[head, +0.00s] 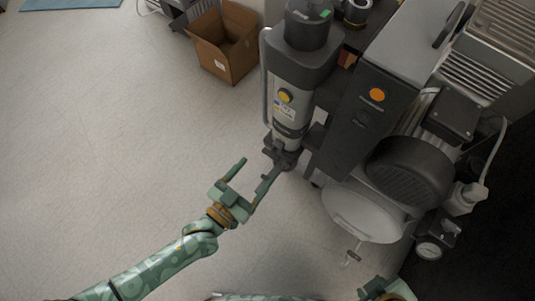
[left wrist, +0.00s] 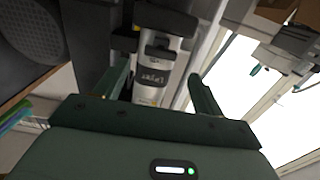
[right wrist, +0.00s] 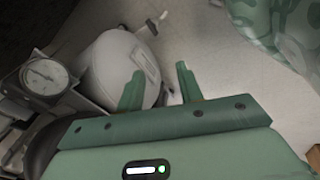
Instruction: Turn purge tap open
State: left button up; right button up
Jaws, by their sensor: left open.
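A small tap-like fitting (head: 352,256) sticks out from the lower end of the white tank (head: 362,214); I take it for the purge tap. It shows in the right wrist view (right wrist: 153,26), beyond my fingers. Whether it is open or closed I cannot tell. My right gripper (right wrist: 160,88) is open and empty, its fingers pointing toward the tank; only part of it shows at the head view's bottom edge. My left gripper (head: 253,174) is open and empty, with one finger close to the dark lower fitting (head: 284,152) of the grey column (head: 290,100); contact is unclear.
The compressor has a dark motor (head: 410,172), a cabinet with an orange button (head: 377,95) and a pressure gauge (head: 429,249), also in the right wrist view (right wrist: 45,77). A cardboard box (head: 226,42) stands behind. The floor at left is clear.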

aim_at(269, 156)
pick_arm(q)
jog(key=shift+b+x, duration=1)
jog(key=shift+x, duration=2.2)
pick_arm(e)
jog(key=shift+m+t+y, duration=0.5)
jog(key=shift+t+y, duration=0.1)
jog(key=shift+t, duration=0.2)
jog(key=shift+w+a+r, duration=0.45)
jog(key=shift+w+a, duration=0.35)
jog(key=shift+w, duration=0.1)
jog(key=shift+w+a+r, duration=0.4)
jog(key=shift+w+a, duration=0.35)
jog(key=shift+w, duration=0.1)
pick_arm(q)
jog(key=c, duration=1)
